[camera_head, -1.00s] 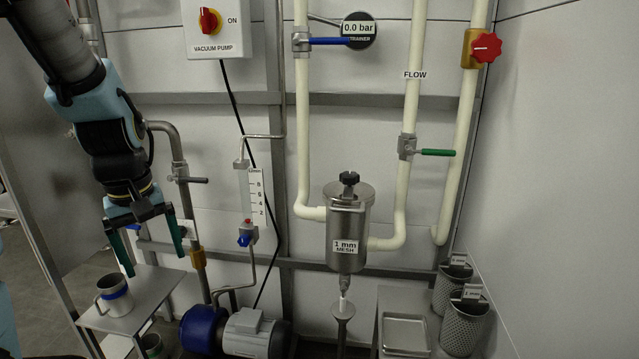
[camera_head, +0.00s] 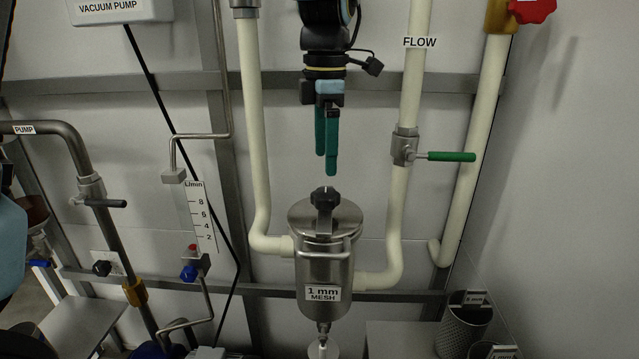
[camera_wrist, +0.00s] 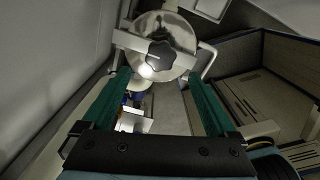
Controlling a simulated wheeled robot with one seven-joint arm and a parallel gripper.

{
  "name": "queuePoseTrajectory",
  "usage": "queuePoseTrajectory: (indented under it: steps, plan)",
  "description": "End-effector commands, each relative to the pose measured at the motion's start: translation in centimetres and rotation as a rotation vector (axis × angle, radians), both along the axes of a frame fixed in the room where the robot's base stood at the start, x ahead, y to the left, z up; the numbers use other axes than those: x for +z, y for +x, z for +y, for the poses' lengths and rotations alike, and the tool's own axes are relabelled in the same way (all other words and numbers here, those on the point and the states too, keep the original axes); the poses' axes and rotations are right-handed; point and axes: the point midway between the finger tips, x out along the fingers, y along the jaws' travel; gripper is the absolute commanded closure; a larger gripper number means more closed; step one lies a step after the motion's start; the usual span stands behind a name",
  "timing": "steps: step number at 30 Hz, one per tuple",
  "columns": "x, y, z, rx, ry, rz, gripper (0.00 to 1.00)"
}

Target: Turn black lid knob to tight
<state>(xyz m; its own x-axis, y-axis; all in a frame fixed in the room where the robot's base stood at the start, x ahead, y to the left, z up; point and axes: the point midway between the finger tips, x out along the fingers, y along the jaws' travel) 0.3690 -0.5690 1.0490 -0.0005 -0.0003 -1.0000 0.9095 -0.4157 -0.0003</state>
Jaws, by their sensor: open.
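The black lid knob (camera_head: 325,198) sits on top of the round metal lid (camera_head: 345,220) of the strainer canister (camera_head: 323,275), which is labelled "1 mm MESH". A bar clamp crosses the lid under the knob. My gripper (camera_head: 331,172) points down just above the knob, with a small gap between its green fingertips and the knob. In the wrist view the knob (camera_wrist: 161,55) shows beyond the fingertips, roughly midway between them, and my gripper (camera_wrist: 158,78) is open and empty. The knob's tightness cannot be seen.
Cream pipes (camera_head: 252,130) flank the canister on both sides. A green-handled valve (camera_head: 445,156) is on the right pipe. A flow meter (camera_head: 195,220) stands at the left, and mesh baskets (camera_head: 463,325) are at the lower right. The wall is behind.

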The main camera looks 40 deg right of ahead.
Motion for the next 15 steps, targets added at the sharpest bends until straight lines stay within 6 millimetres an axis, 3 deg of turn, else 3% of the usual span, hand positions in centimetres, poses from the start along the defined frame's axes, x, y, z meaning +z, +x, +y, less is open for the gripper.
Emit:
queuePoseTrajectory:
  steps: [15]
  plan:
    - [-6.5,-0.1,-0.1,0.006,0.003,0.001,0.07]
